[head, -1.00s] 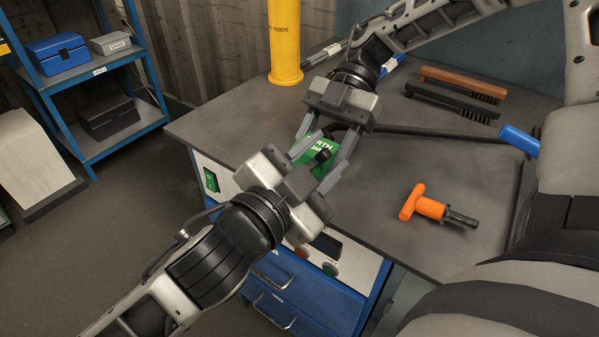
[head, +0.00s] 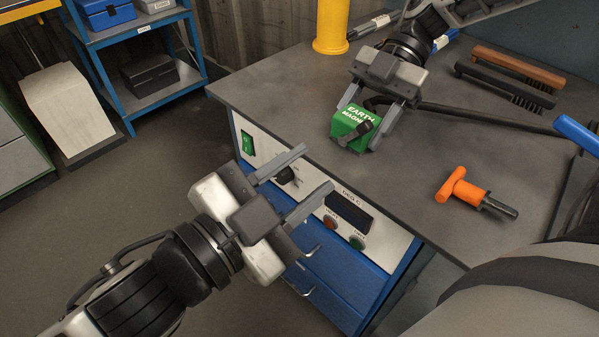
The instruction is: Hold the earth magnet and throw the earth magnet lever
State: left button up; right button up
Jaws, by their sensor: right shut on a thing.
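The green earth magnet (head: 344,122), with white lettering on top, sits on the grey bench top near its front edge. Its black lever (head: 356,132) lies across the near side of the block. My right gripper (head: 366,122) reaches down from the back and is shut on the earth magnet, one finger on each side. My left gripper (head: 305,178) is open and empty. It is in front of the bench's control panel, apart from the magnet and lever, to their lower left.
The bench top (head: 290,100) also holds an orange T-handled tool (head: 464,189), two brushes (head: 505,85) and a yellow tube (head: 338,25). The panel has a green switch (head: 247,143), display and buttons. A blue shelf (head: 160,80) stands left.

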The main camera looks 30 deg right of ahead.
jog(key=o, duration=1.2)
jog(key=shift+c, duration=0.2)
jog(key=shift+d, duration=0.1)
